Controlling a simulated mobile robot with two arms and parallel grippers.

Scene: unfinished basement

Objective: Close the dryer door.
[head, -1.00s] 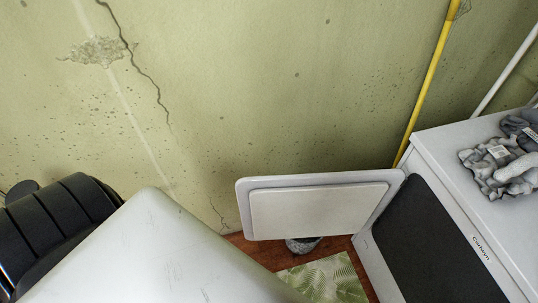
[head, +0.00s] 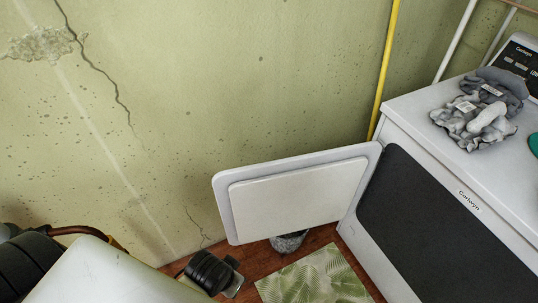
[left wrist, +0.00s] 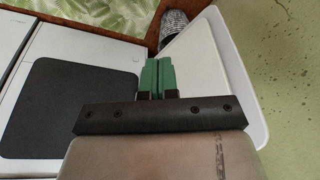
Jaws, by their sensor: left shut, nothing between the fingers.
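The dryer (head: 435,230) stands at the right of the head view, with a dark area (head: 425,225) on its white front. Its white door (head: 300,195) stands wide open at the dryer's left edge, its raised inner panel facing me. In the left wrist view the door (left wrist: 250,110) is at the right and the dryer's dark front (left wrist: 70,105) at the left. My left gripper (left wrist: 157,75) has green fingers, shut together and empty, in front of the door's inner side in that view. I cannot tell whether they touch it. My right gripper is not seen.
Grey crumpled gloves (head: 475,120) lie on the dryer top. A leaf-patterned mat (head: 312,280) lies on the wooden floor below the door, beside a grey round object (head: 289,243). A cracked green wall (head: 180,100) and a yellow pipe (head: 388,60) are behind.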

